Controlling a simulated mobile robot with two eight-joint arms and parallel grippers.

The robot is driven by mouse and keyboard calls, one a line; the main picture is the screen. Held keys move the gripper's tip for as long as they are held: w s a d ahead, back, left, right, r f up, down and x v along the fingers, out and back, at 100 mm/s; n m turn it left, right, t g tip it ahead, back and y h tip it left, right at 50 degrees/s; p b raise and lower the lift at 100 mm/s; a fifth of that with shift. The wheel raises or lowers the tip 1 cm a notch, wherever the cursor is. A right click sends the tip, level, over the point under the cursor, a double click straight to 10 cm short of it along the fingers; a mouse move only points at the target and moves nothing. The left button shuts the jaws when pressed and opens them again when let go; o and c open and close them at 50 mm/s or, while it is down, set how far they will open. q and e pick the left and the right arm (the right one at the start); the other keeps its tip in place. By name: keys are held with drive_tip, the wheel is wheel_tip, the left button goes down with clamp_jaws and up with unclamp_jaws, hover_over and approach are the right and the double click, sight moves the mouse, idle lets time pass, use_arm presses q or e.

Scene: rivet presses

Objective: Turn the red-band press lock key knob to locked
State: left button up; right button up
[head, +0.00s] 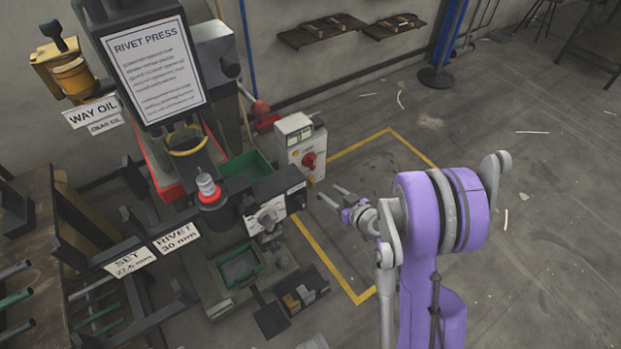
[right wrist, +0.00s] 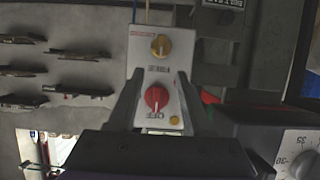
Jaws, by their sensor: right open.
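The rivet press (head: 155,75) has red bands, one at its ram (head: 208,198). A pale control box (head: 297,140) beside it carries a red knob (head: 309,160). In the right wrist view the box face shows a yellow knob (right wrist: 161,46) and, below it, the red knob (right wrist: 156,98), its ridge roughly upright. My left gripper is out of view.
A dark block with a grey knob (head: 268,217) sits in front of the pale box. A numbered dial (right wrist: 299,155) is at the wrist view's lower right. Green trays (head: 238,268) lie low on the press. Floor to the right is open.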

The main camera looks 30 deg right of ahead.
sight(314, 182)
drive_tip(key=b+x, duration=0.1)
drive_tip(key=x, duration=0.8)
drive_tip(key=shift+w+a, duration=0.1)
clamp_jaws()
